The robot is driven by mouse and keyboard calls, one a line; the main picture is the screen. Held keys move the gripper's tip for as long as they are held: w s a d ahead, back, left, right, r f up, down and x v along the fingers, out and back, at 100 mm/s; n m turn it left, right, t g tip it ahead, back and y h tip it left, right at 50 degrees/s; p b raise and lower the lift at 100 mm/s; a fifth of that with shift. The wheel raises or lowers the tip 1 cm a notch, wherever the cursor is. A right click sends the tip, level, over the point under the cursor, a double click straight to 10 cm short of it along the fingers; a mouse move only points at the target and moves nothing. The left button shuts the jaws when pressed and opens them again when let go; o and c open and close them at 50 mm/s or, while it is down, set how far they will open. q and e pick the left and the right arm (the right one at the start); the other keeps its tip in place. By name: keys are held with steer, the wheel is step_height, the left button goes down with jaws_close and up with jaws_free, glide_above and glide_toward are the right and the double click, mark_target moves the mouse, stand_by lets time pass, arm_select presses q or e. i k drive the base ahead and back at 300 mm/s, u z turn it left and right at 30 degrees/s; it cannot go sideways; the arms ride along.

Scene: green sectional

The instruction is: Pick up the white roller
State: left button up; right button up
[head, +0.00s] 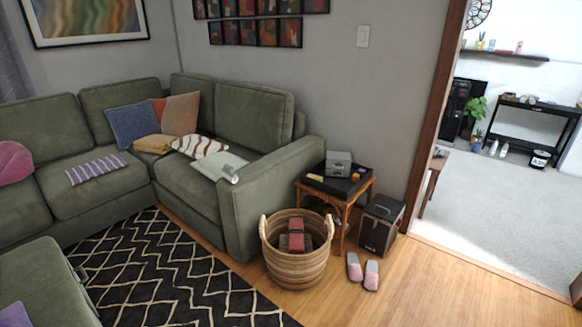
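A small white roll-shaped thing (231,174), which looks like the white roller, lies on the right-hand seat of the green sectional (180,190). It is close to the sofa's right armrest and at the edge of a pale green cloth or flat cushion (214,164). It is small here, so I cannot make out its details or a handle. Neither of my grippers shows in the head view.
A patterned rug (150,275) lies before the sofa. A wicker basket (296,268), a side table (349,189), a dark box (381,224) and pink slippers (371,275) stand right of the armrest. Wood floor (430,285) is clear at lower right.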

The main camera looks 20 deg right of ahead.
mark_target(228, 173)
steer(key=z, duration=0.7)
steer(key=i, duration=1.65)
steer(key=u, duration=0.95)
steer(key=i, duration=0.85)
steer(key=u, duration=0.9)
